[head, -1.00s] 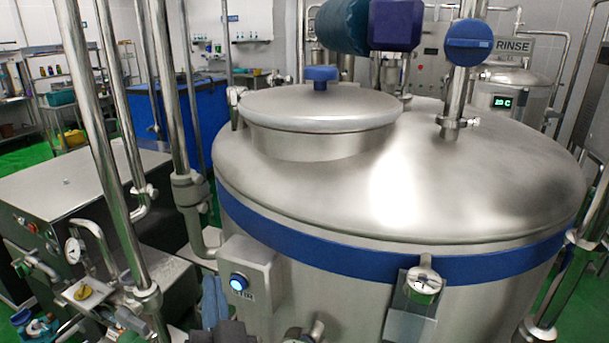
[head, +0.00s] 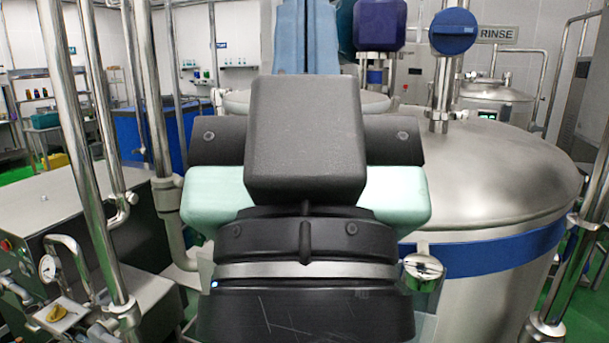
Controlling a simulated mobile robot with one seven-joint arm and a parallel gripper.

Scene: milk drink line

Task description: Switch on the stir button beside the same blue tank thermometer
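My gripper and wrist (head: 305,150), black with pale green parts, fill the middle of the head view, in front of the steel tank (head: 500,175) with a blue band (head: 500,252). The fingertips do not show, so I cannot tell open from shut. The round tank thermometer (head: 422,270) is just right of my wrist, partly covered by it. The stir button is hidden behind my wrist. A small blue light shows at the wrist's lower left edge; I cannot tell whether it is the button or part of my arm.
Vertical steel pipes (head: 70,120) and a pressure gauge (head: 48,268) stand at the left, near a steel cabinet (head: 50,225). A RINSE sign (head: 497,34) hangs behind.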

